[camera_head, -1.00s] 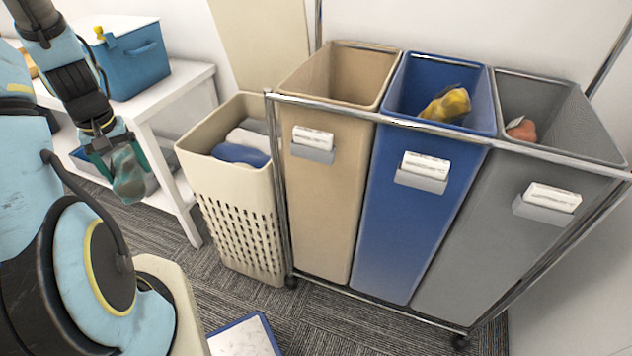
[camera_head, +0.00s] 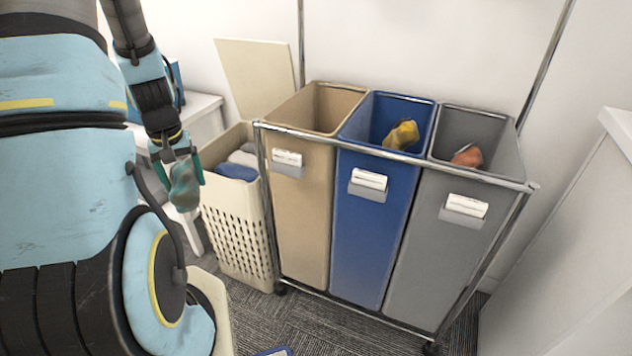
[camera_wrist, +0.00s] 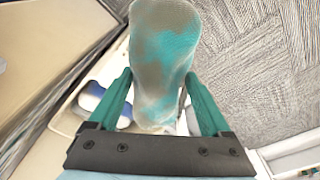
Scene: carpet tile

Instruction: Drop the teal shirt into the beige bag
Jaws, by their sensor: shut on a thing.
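My gripper (camera_head: 184,168) is shut on the teal shirt (camera_head: 184,190), a bunched cloth with teal and grey-brown patches. The shirt hangs below the fingers, left of the hamper in the head view. In the wrist view the shirt (camera_wrist: 163,60) sits between the two green fingers. The beige bag (camera_head: 303,205) is the left of three tall bags in a metal frame. Its top is open and I see no cloth in it. My gripper is to the left of the bag, apart from it, with the hamper between them in the picture.
A cream hamper (camera_head: 236,230) with blue and grey cloth stands beside the beige bag. The blue bag (camera_head: 362,230) holds a yellow cloth (camera_head: 402,134); the grey bag (camera_head: 440,250) holds a reddish one (camera_head: 467,156). The chrome rail (camera_head: 390,154) crosses the bag fronts. A white cabinet stands at right.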

